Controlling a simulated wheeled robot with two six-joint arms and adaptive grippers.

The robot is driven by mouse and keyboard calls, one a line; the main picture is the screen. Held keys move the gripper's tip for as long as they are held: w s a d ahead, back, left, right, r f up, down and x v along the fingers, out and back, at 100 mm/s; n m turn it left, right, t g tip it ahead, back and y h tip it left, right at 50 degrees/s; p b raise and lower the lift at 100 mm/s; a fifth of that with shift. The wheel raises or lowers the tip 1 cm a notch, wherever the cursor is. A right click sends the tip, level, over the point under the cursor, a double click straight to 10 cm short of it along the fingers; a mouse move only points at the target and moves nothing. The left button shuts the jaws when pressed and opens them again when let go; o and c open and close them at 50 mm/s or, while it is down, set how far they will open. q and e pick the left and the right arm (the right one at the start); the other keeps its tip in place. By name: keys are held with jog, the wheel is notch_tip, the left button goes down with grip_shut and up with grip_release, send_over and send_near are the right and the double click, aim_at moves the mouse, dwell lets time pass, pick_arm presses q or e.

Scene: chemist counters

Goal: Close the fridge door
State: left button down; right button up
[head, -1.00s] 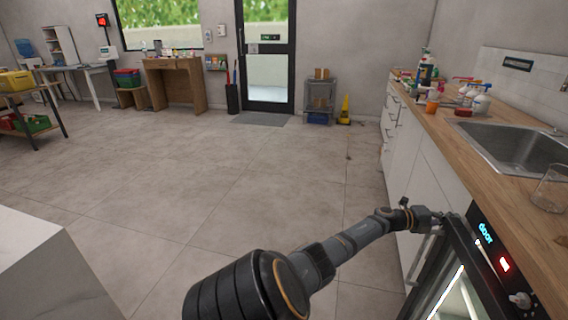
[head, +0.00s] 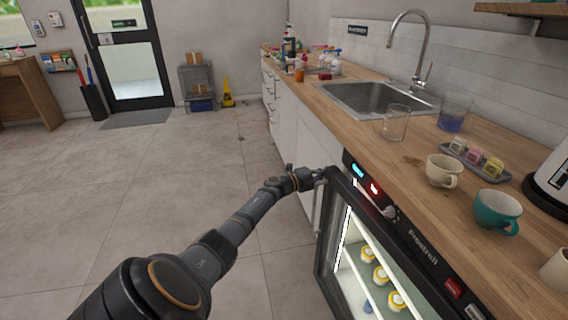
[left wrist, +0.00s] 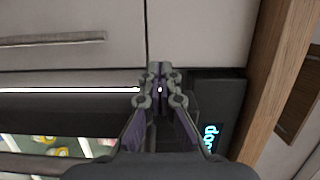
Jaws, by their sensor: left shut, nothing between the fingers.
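The fridge (head: 388,212) is built in under the counter, with a dark control panel and a lit interior holding several yellow-capped jars (head: 380,274). Its dark-framed door (head: 326,245) is at the left side of the front, with a pale upright handle (head: 317,212). I cannot tell how far the door stands open. My left gripper (head: 322,173) is shut and empty at the upper corner of the door frame, just left of the panel. In the left wrist view the shut fingers (left wrist: 160,88) are beside the panel; contact is unclear. My right gripper is out of view.
The wooden counter (head: 405,150) above carries a sink (head: 375,98), a clear glass (head: 396,124), a cream cup (head: 443,170) and a teal cup (head: 497,212). White drawers (head: 287,118) continue beyond the fridge. The floor (head: 130,195) to the left is clear.

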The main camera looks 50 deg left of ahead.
pick_arm(q)
jog(key=s+a+b, duration=0.3)
jog(key=s+a, duration=0.2)
jog(key=a, duration=0.6)
notch_tip(320, 180, down, 5)
jog(key=s+a+m+g+y, duration=0.1)
jog(key=s+m+g+y, duration=0.1)
jog(key=y, duration=0.1)
jog(key=s+d+f+m+y, duration=0.1)
jog(key=s+f+m+y, duration=0.25)
jog(key=s+f, duration=0.2)
jog(key=s+d+r+m+t+y, duration=0.25)
jog(key=s+d+m, duration=0.45)
jog(key=s+d, duration=0.7)
jog(key=b, duration=0.6)
send_near(314, 198)
jog(key=x, duration=0.5)
jog(key=shift+a+r, duration=0.1)
jog(key=shift+x, duration=0.8)
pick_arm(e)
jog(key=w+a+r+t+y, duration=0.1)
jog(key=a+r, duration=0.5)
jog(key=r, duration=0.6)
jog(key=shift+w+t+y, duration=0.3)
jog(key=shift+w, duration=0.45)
